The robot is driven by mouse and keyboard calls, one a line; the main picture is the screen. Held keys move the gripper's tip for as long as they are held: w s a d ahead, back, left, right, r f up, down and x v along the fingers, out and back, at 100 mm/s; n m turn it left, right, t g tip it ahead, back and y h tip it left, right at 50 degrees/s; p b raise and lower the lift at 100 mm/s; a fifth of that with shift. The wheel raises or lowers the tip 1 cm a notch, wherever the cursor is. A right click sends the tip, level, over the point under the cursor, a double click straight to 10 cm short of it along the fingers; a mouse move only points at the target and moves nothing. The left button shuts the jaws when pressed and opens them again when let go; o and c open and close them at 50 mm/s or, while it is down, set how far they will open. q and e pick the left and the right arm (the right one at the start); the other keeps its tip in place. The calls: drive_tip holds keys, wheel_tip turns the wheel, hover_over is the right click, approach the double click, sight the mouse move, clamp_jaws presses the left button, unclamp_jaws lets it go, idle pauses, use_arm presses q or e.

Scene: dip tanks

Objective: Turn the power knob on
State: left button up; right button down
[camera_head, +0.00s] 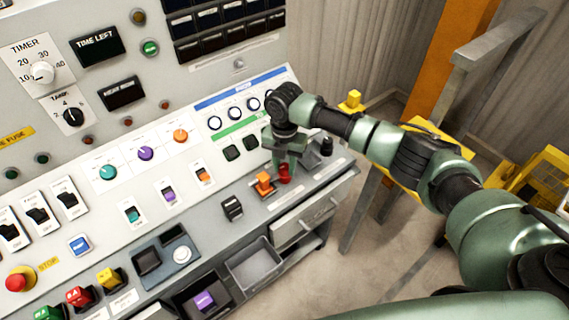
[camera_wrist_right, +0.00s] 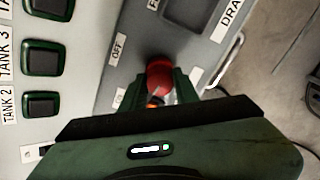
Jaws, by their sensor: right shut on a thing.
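My right gripper (camera_head: 286,160) reaches down to the right end of the sloped control panel (camera_head: 235,180). It is shut on a red knob (camera_head: 285,172) with a rounded top. In the right wrist view the red knob (camera_wrist_right: 159,76) sits between the two fingers of my right gripper (camera_wrist_right: 160,92), beside a label reading OFF. The lower part of the red knob is hidden by the fingers, and no power label is readable beside it. An orange handle (camera_head: 264,183) stands just left of the gripper. My left gripper is not in view.
Dark square buttons (camera_wrist_right: 45,57) with TANK labels line the left of the wrist view. An open grey tray (camera_head: 255,264) and a drawer (camera_head: 305,220) lie below. A yellow-topped stand (camera_head: 430,130) is at right.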

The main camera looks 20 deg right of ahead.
sight(285, 166)
drive_tip(key=shift+w+r+n, duration=0.1)
drive_tip(key=shift+r+n, duration=0.05)
drive_tip(key=shift+n, duration=0.95)
drive_tip(key=c, duration=1.1)
unclamp_jaws()
drive_tip(key=shift+o, duration=0.2)
wheel_tip(285, 166, up, 8)
drive_tip(key=shift+f+b, duration=0.15)
drive_tip(key=shift+b, duration=0.35)
